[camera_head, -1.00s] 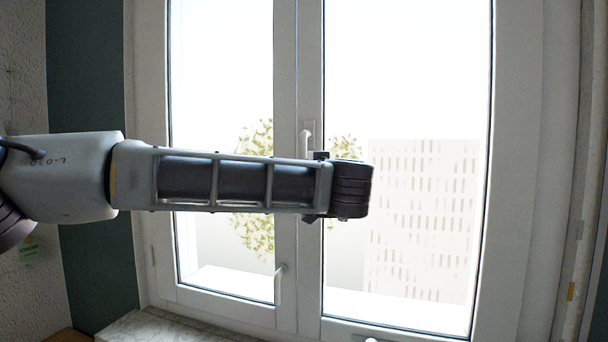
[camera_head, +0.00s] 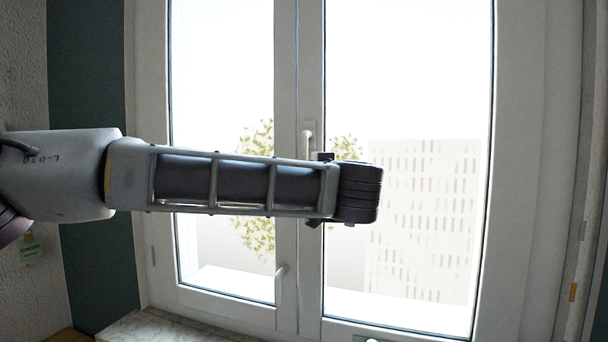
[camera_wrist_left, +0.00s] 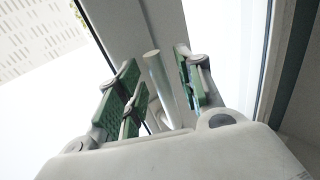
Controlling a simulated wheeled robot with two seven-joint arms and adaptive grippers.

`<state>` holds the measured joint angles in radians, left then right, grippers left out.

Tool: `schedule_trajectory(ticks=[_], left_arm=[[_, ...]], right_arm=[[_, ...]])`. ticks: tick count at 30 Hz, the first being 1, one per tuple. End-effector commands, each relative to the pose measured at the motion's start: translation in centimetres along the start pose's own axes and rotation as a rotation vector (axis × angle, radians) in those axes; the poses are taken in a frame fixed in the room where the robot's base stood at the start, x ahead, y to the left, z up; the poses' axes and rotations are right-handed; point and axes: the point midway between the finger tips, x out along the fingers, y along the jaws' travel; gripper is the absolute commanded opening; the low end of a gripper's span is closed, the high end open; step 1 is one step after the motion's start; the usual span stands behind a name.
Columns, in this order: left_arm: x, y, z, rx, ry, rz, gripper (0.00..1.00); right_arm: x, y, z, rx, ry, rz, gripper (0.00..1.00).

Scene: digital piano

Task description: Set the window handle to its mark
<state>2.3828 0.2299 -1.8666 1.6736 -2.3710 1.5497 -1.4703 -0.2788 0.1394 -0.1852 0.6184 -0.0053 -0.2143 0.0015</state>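A white window handle (camera_head: 308,133) is on the middle frame, its lower part hidden behind my left arm. A pale handle bar (camera_wrist_left: 160,84) shows in the left wrist view, angled between the fingers of my left gripper (camera_wrist_left: 157,82). The green-padded fingers stand apart on either side of the bar, and I cannot tell whether either touches it. In the head view my left gripper is hidden behind my arm. I cannot make out any mark for the handle. My right gripper is not in view.
The white double window (camera_head: 286,70) fills the middle of the head view. A stone sill (camera_head: 165,328) runs below it. A small green note (camera_head: 31,249) is on the wall at left. The glass area right of my arm is clear.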

Motion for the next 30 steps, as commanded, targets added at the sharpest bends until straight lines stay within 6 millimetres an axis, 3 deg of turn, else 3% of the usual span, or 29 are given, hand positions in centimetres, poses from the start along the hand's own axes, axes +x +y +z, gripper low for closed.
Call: schedule_trajectory(ticks=[18, 30], left_arm=[[-8.7, 0.1, 0.0, 0.003, 0.002, 0.002, 0.37], [-10.1, 0.0, 0.1, 0.002, 0.001, 0.000, 0.37]], right_arm=[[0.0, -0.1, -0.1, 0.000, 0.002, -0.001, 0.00], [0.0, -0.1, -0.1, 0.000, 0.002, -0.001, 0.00]])
